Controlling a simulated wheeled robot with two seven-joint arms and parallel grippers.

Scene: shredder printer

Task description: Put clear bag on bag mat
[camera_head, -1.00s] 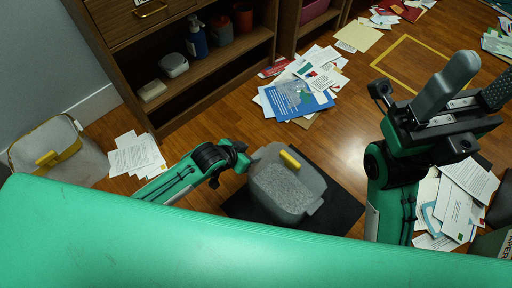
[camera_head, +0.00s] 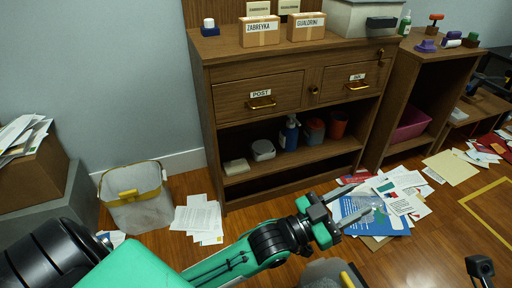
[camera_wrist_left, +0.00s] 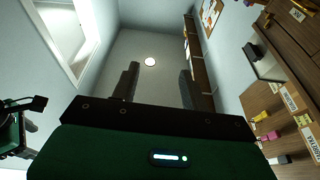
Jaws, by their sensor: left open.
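A pale, see-through-looking bag-like container (camera_head: 140,208) with a yellow rim and handle stands upright on the floor by the left wall. A crumpled clear piece (camera_head: 372,207) lies on blue paper; I cannot tell which is the clear bag. My left gripper (camera_head: 352,202) is open beside the paper pile, in front of the cabinet and apart from the pale container. In the left wrist view its fingers (camera_wrist_left: 158,88) are apart with nothing between them. A dark part of my right gripper (camera_head: 481,267) shows at the lower right; its fingers are hidden. No bag mat is clearly identifiable.
A grey bin (camera_head: 322,274) with a yellow handle is cut off at the bottom. A wooden cabinet (camera_head: 285,196) stands behind my left gripper. Loose papers (camera_head: 198,218) lie on the floor. A yellow floor outline (camera_head: 484,190) is at the right.

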